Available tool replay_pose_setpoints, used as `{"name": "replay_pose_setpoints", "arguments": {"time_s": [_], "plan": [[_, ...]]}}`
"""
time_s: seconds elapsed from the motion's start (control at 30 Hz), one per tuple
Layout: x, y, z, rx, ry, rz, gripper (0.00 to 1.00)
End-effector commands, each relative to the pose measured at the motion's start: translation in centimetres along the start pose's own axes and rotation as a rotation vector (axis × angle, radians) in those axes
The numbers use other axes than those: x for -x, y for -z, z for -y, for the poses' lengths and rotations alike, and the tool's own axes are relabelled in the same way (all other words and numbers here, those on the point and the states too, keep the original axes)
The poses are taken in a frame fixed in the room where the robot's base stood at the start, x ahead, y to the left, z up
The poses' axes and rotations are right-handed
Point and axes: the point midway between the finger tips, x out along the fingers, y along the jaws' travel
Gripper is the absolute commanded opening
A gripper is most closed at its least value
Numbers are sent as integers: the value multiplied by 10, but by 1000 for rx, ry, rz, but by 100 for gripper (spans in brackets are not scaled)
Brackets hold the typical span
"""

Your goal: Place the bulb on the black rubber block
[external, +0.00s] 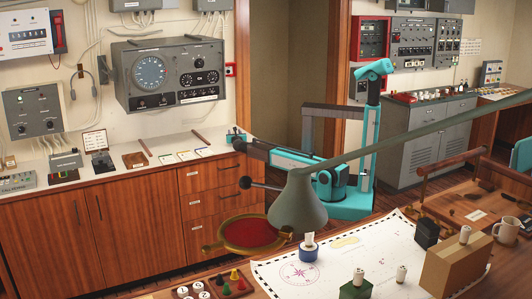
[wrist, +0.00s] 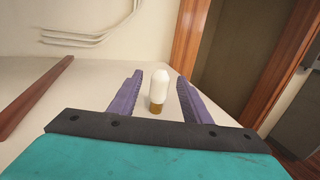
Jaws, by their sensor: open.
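The bulb (wrist: 158,88), white with a brass-coloured base, stands upright on the pale counter top in the wrist view. My gripper (wrist: 159,78) is open, with one purple finger on each side of the bulb and a visible gap to both. In the external view my gripper (external: 236,136) is at the right end of the counter; the bulb is too small to make out there. A black block (external: 426,233), which looks like the rubber block, stands on the chart desk at the right, far from my gripper. Nothing clearly shows on its top.
White bulb-like pieces stand on a blue holder (external: 308,252), a green block (external: 352,289) and a brown box (external: 458,262) on the desk. A mug (external: 506,230) is beside the box. A lamp shade (external: 298,203) hangs over the chart (external: 350,246). A wooden strip (wrist: 35,95) lies left of the bulb.

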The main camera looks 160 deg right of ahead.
Motion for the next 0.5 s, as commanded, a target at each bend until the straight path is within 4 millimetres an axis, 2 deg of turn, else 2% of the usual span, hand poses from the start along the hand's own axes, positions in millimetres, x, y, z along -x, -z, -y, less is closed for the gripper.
{"name": "replay_pose_setpoints", "arguments": {"time_s": [0.17, 0.5], "plan": [[-5, 0, 0, 0, 0, 0, 44], [-37, 0, -1, 0, 1, 0, 44]]}}
